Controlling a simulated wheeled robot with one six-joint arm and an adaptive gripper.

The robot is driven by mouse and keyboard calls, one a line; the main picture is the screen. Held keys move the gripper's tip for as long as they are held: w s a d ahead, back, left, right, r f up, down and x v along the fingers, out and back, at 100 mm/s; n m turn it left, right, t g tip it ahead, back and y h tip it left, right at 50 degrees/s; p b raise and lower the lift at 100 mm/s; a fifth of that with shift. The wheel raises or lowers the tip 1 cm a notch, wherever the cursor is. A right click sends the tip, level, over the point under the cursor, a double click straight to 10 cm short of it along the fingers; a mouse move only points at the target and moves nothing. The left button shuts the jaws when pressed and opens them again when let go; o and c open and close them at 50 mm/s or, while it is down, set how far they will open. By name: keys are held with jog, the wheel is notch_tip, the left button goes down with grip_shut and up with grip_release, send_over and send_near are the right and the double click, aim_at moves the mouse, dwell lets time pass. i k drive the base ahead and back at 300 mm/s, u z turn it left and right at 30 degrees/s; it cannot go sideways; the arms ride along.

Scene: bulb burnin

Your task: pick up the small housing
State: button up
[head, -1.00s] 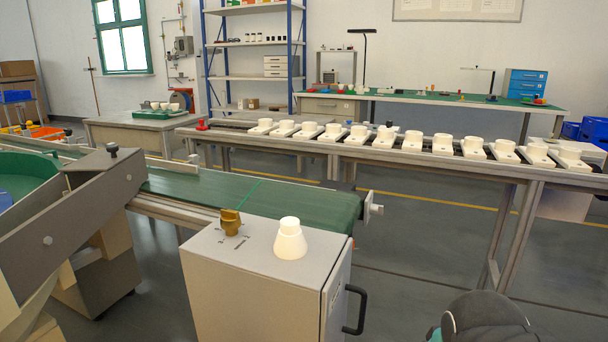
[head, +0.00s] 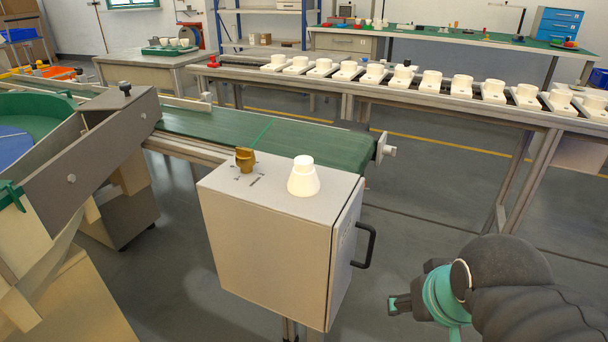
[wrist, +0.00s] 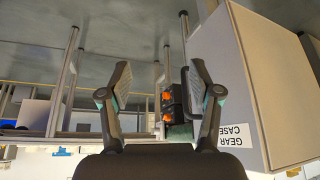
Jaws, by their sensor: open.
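My gripper (head: 398,303) is open and empty, low at the right of the cabinet in the head view. In the wrist view my gripper (wrist: 161,78) has its two fingers wide apart with nothing between them. A white tapered piece (head: 303,178) stands upright on the cabinet top, apart from my gripper and above its level. Several white cup-like pieces on flat bases (head: 462,86) stand in a row on the long rail table. I cannot tell which piece is the small housing.
A grey cabinet (head: 262,235) with a brass knob (head: 245,160) and a black handle (head: 366,245) stands left of my gripper. A green conveyor (head: 220,128) runs behind it. The rail table (head: 420,104) lies beyond. Floor between cabinet and rail table is clear.

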aim_at(303, 180)
jog(key=k, duration=1.15)
jog(key=u, duration=0.3)
jog(key=i, duration=0.7)
jog(key=u, duration=0.65)
